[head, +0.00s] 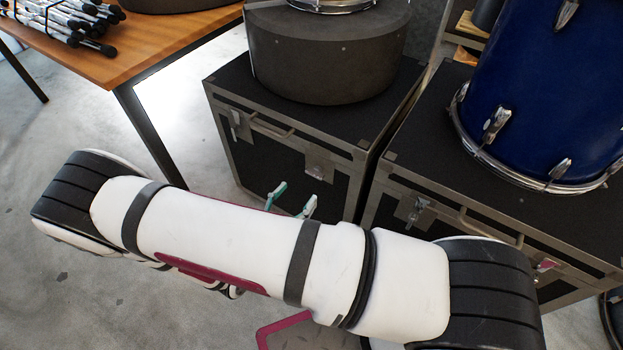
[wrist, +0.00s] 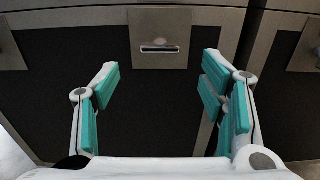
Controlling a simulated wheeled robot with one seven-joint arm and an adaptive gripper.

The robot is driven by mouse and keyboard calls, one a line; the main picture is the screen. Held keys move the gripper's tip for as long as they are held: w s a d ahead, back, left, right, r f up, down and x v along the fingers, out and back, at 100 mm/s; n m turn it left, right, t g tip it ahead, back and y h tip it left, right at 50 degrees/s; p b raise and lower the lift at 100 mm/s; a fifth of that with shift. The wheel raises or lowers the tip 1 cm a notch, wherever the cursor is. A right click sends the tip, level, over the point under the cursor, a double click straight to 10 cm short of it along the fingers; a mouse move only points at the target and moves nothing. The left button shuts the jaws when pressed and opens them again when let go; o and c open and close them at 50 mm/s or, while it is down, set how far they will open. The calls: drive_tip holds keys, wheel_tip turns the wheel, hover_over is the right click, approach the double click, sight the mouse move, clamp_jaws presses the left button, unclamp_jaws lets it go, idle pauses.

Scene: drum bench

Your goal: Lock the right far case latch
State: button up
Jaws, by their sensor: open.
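The left black case (head: 262,160) has a metal latch (head: 318,168) at the right of its front face. In the wrist view this latch (wrist: 160,40) is a square metal plate with a bright horizontal bar, top centre. I cannot tell whether it is locked. My gripper (head: 292,202) has teal finger pads and stands in front of and below that latch. In the wrist view my gripper (wrist: 163,92) is open and empty, its fingers left and right of the latch and apart from it. My arm hides the lower case fronts in the head view.
Another latch (head: 236,124) is on the left of the same case. The right case (head: 400,180) stands beside it across a narrow gap, with its own latch (head: 414,211). A dark round drum case (head: 328,60) and a blue drum (head: 550,90) stand on top. A wooden table (head: 150,50) is at left.

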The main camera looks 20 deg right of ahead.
sight(313, 176)
drive_tip(key=b+x, duration=0.1)
drive_tip(key=x, duration=0.7)
drive_tip(key=shift+b, duration=0.35)
drive_tip(key=c, duration=1.2)
